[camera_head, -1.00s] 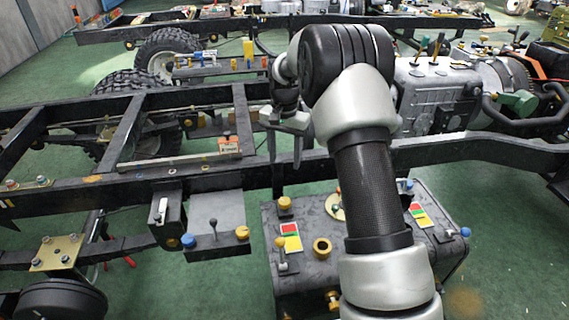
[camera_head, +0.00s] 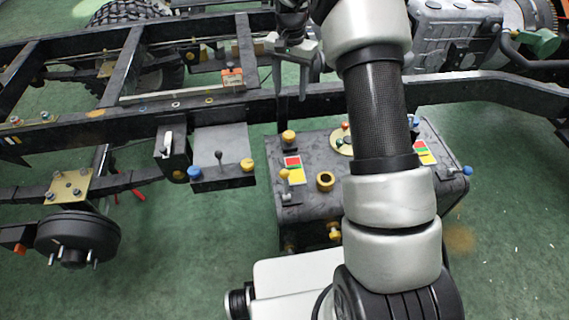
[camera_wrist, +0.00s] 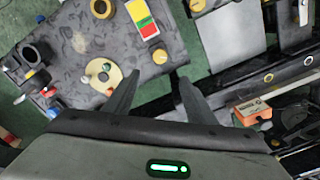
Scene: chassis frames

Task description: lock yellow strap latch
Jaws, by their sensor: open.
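I cannot tell for sure which part is the yellow strap latch. Yellow parts on the dark box-shaped tank (camera_head: 310,215) are a round knob (camera_head: 288,136), a ring (camera_head: 325,181) and a small yellow-topped lever (camera_head: 284,175). The knob and ring also show in the wrist view, the knob (camera_wrist: 151,57) close beyond the fingers and the ring (camera_wrist: 102,8) at the top. My gripper (camera_head: 290,96) is open and empty above the chassis rail, behind the tank. In the wrist view its fingers (camera_wrist: 158,80) point toward the tank's edge. My arm hides part of the tank.
The black chassis rail (camera_head: 60,133) runs across the scene. A grey bracket (camera_head: 222,140) with a blue knob and a lever stands left of the tank. Green floor (camera_head: 180,270) is free at the front left.

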